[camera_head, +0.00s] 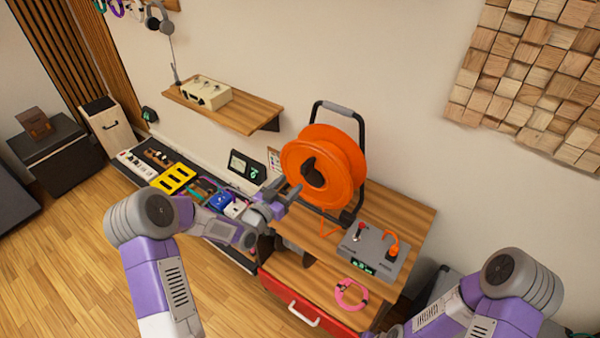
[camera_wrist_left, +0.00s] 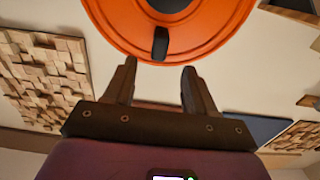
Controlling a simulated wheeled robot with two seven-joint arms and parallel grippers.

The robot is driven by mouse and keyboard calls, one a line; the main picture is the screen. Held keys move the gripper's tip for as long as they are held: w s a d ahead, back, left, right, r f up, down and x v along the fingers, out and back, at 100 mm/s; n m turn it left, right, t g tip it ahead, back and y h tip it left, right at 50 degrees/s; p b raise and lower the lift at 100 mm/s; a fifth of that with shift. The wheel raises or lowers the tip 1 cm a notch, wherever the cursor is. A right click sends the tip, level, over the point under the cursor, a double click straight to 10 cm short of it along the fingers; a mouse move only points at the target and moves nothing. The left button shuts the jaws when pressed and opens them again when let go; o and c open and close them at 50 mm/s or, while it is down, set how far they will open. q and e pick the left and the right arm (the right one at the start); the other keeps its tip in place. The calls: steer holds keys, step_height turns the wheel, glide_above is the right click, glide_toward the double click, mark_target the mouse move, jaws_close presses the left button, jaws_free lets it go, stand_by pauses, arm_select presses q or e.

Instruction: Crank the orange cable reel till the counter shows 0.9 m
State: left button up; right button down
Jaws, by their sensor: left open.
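The orange cable reel (camera_head: 315,160) stands on the wooden cabinet in a black frame with a grey top handle. It fills the top of the left wrist view (camera_wrist_left: 225,40). Its black crank handle (camera_wrist_left: 160,42) points towards my left gripper (camera_wrist_left: 160,68), which is open. The handle lies just beyond the fingertips, in line with the gap, and nothing is held. In the head view the left gripper (camera_head: 286,190) is at the reel's lower left. A grey box (camera_head: 372,250) has a small green display (camera_head: 362,267), too small to read. My right gripper is out of view.
An orange cable runs into the grey box. A pink cable coil (camera_head: 351,294) lies on the cabinet top (camera_head: 312,278) near its front edge, above a red drawer (camera_head: 305,308). A pedal board (camera_head: 150,170) lies left of the cabinet. A wall shelf (camera_head: 235,114) is behind.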

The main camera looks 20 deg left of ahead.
mark_target(302, 171)
arm_select(q)
steer(key=p+x, duration=0.1)
steer(key=x, duration=0.4)
steer(key=shift+w+d, duration=0.1)
steer(key=b+x, duration=0.2)
steer(key=x, duration=0.1)
steer(key=shift+w+d+f+b, duration=0.1)
steer(key=shift+w+f+b, duration=0.15)
steer(key=shift+w+b, duration=0.15)
steer(key=shift+w+d+r+b, duration=0.15)
steer(key=shift+w+d+b, duration=0.1)
steer(key=shift+w+b, duration=0.25)
steer(key=shift+w, duration=0.1)
jaws_close()
